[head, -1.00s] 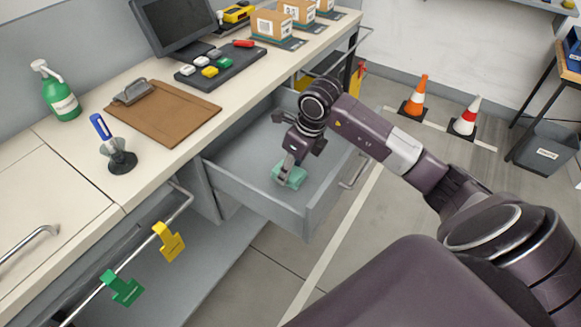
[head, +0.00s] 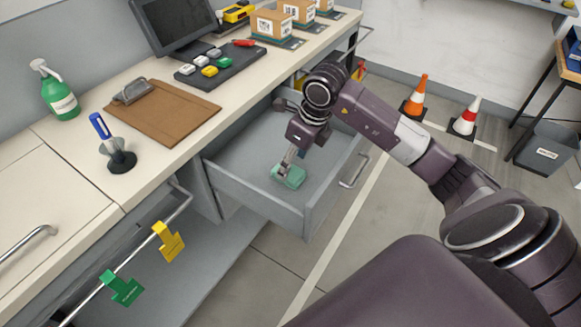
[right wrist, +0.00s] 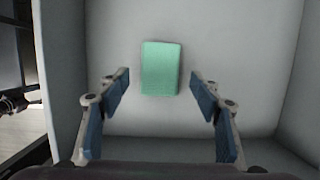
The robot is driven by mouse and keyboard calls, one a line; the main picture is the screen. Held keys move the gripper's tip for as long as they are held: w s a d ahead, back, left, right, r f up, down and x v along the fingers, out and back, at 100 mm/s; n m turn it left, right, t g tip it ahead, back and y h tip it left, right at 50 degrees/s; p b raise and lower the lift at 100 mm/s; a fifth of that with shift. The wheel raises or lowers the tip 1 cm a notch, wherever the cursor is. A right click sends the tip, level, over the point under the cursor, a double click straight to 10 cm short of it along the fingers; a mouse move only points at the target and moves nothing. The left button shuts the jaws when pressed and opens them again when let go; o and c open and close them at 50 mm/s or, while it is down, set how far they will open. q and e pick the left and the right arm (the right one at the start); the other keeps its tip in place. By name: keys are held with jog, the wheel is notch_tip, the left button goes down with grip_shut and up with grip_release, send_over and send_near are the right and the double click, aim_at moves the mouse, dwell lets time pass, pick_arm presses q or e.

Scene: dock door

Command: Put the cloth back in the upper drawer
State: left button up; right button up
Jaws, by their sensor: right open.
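The cloth (head: 289,177) is a small folded green rectangle. It lies flat on the floor of the open grey drawer (head: 255,205), near the drawer's front corner in the head view. In the right wrist view the cloth (right wrist: 161,68) lies between and beyond the fingertips, touching neither finger. My right gripper (head: 288,165) is over the drawer, just above the cloth, with its blue-padded fingers spread and nothing between them. My left gripper is not in view.
The counter holds a brown clipboard (head: 157,112), a green spray bottle (head: 61,92), a pen in a holder (head: 121,160), a monitor and boxes. Yellow (head: 168,242) and green (head: 122,287) tags hang on a rail. Two cones (head: 465,120) stand on the floor behind.

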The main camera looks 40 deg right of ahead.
jog(key=a+v, duration=0.1)
jog(key=v, duration=0.7)
jog(key=shift+d+r, duration=0.4)
jog(key=shift+d, duration=0.1)
jog(key=shift+s, duration=0.15)
